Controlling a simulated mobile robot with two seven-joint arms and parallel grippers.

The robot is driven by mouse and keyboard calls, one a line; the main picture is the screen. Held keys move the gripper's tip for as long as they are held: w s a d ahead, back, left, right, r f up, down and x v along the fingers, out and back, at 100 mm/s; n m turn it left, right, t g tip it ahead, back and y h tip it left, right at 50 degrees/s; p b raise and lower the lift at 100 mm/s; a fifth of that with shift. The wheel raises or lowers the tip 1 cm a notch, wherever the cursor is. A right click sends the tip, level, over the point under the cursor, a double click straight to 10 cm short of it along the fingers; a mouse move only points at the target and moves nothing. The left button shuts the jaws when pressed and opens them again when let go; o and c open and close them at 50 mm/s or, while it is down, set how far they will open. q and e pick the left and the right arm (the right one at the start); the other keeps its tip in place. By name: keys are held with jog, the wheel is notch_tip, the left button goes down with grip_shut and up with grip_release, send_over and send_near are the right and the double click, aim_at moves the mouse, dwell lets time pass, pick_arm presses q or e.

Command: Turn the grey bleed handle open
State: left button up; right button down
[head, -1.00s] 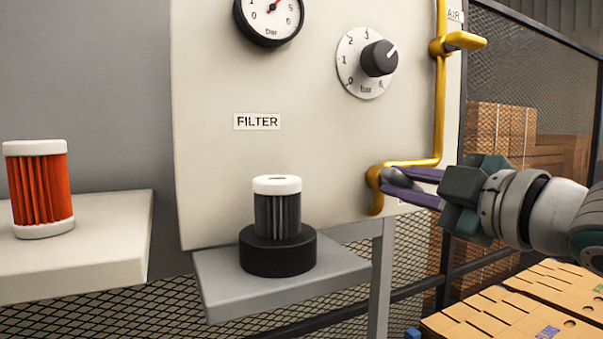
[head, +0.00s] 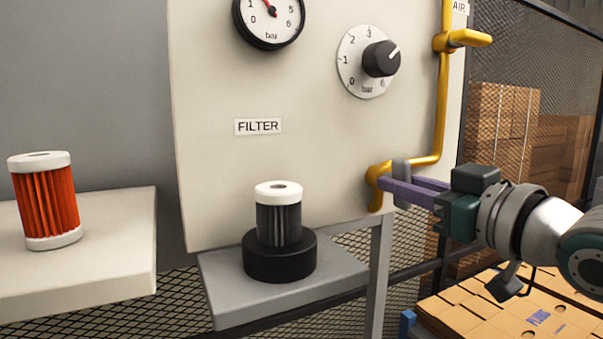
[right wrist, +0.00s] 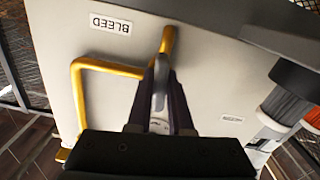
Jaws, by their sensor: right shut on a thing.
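The grey bleed handle (head: 401,169) sits on the lower bend of the yellow pipe (head: 377,198) at the panel's lower right. It stands about upright in the head view, partly hidden by purple fingers. My right gripper (head: 390,188) is shut on the handle, coming in from the right. In the right wrist view the grey handle (right wrist: 160,85) lies between the dark fingers (right wrist: 162,100), in front of the yellow pipe (right wrist: 100,65) and near the BLEED label (right wrist: 110,23). My left gripper is not in view.
The panel carries a pressure gauge (head: 269,15), a dark knob (head: 380,59) and a yellow air lever (head: 470,38). A dark filter (head: 279,218) stands in a black holder (head: 280,257) on a grey shelf. An orange filter (head: 44,201) stands on the left shelf (head: 100,235). Cardboard boxes (head: 540,315) lie lower right.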

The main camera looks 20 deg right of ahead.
jog(key=shift+m, duration=0.8)
jog(key=c, duration=0.8)
grip_release()
